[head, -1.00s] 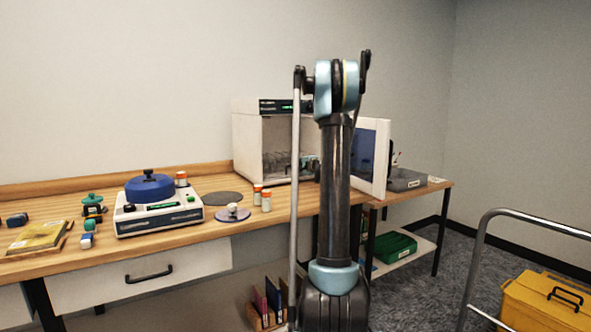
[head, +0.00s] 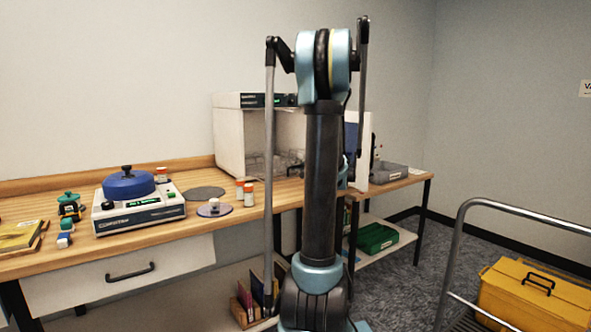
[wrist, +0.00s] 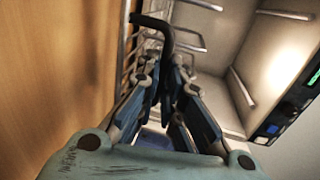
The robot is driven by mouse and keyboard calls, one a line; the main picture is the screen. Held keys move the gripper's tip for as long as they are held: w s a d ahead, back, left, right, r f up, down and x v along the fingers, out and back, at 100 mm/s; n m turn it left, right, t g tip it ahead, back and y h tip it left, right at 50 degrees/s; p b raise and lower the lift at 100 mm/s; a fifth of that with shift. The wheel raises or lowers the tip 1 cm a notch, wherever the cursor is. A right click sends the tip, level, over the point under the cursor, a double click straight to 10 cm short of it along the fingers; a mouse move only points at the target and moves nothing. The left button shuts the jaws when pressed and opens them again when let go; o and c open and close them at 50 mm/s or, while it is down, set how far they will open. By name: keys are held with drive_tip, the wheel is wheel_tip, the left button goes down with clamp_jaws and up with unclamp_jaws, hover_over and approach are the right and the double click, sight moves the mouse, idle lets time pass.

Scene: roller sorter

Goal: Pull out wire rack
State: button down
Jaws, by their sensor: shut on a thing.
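The wire rack (wrist: 128,50) shows in the wrist view as thin metal bars at the upper left, along the cabinet's opening. Its black bent handle (wrist: 155,26) runs down between my fingertips. My gripper (wrist: 172,70) is shut on the handle. In the head view, part of the rack (head: 285,160) shows low in the mouth of the open white cabinet (head: 229,140). My arm hides the gripper and much of the opening there. How far the rack stands out is hard to tell.
The cabinet's open door (head: 359,172) stands right of my arm. On the wooden bench (head: 225,228) are orange-capped bottles (head: 245,192) and a blue-lidded device (head: 128,186). A metal cart rail (head: 520,209) and yellow case (head: 535,300) stand at right. Carpet between bench and cart is clear.

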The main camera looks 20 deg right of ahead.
drive_tip(key=shift+f, duration=0.1)
drive_tip(key=c, duration=1.7)
unclamp_jaws()
drive_tip(key=shift+s, duration=0.1)
drive_tip(key=v, duration=1.1)
drive_tip(key=shift+s+d, duration=0.1)
drive_tip(key=shift+s, duration=0.25)
